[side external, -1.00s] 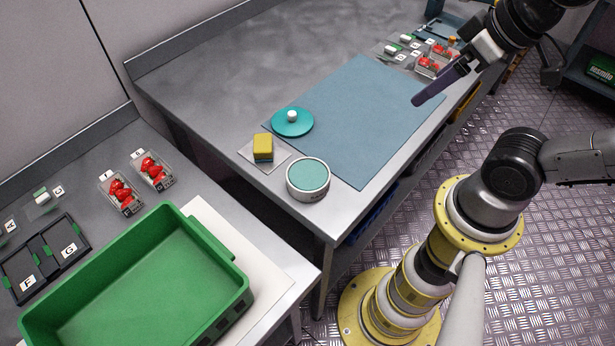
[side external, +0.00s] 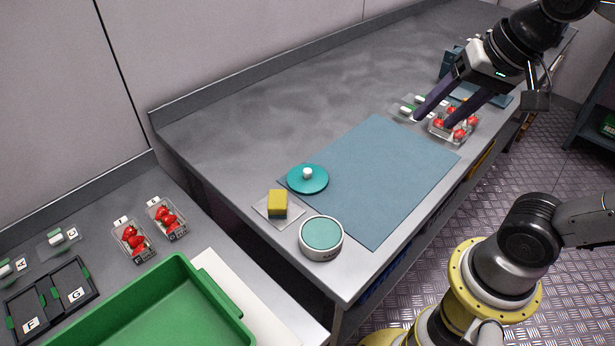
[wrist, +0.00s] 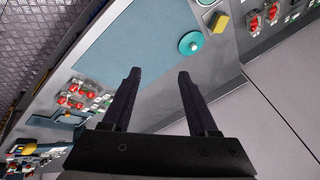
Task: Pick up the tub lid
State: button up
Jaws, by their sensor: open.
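The tub lid (side external: 308,180) is a round teal disc with a white knob, lying at the left edge of a blue mat. It also shows in the wrist view (wrist: 191,43), beyond my fingertips. A round white tub (side external: 321,240) with a teal top surface stands nearer the front edge. My gripper (side external: 447,108) is open and empty, with two long dark fingers above the far end of the table near the berry punnets. The wrist view shows the two fingers (wrist: 158,75) spread apart with nothing between them. My gripper is well away from the lid.
A yellow sponge (side external: 278,204) sits on a pale square beside the lid. The blue mat (side external: 385,170) is otherwise bare. Strawberry punnets (side external: 455,124) stand at the far end. A green crate (side external: 165,310) and more punnets (side external: 166,218) occupy the left table.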

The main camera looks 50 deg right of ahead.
jog(key=w+a+r+m+g, duration=0.2)
jog(key=w+m, duration=0.4)
jog(key=w, duration=0.3)
jog(key=m+g, duration=0.3)
send_over(307, 170)
notch_tip(307, 170, down, 8)
jog(key=f, duration=0.9)
jog(key=shift+s, duration=0.35)
jog(key=shift+w+f, duration=0.15)
jog(key=shift+f, duration=1.45)
jog(key=shift+w+f, duration=0.15)
jog(key=shift+f, duration=1.45)
grip_shut()
